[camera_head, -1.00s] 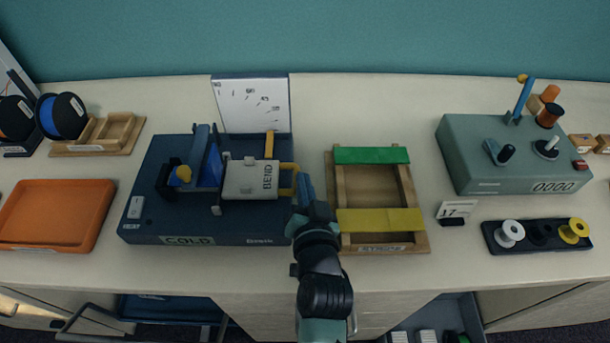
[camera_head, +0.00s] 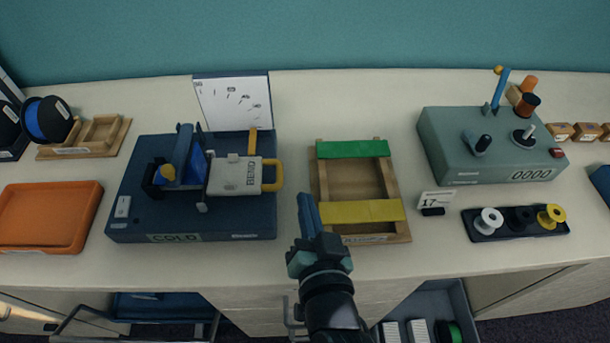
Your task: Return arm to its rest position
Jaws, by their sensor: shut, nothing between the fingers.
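My gripper (camera_head: 308,214) is low in the middle of the picture, in front of the table's near side. Its blue fingers are together with nothing between them and point up the picture. The fingertips lie in the gap between the dark blue bending machine (camera_head: 125,225) and the wooden frame (camera_head: 398,190), close to the frame's left side in the picture. My wrist and forearm run down to the bottom edge and hide part of the table's front.
The bending machine has a yellow handle (camera_head: 272,175) and an upright white chart (camera_head: 233,103). Green and yellow strips lie across the wooden frame. Right are a 17 card (camera_head: 436,203), a spool holder (camera_head: 480,231) and a teal counter box (camera_head: 440,150). An orange tray (camera_head: 50,245) is far left.

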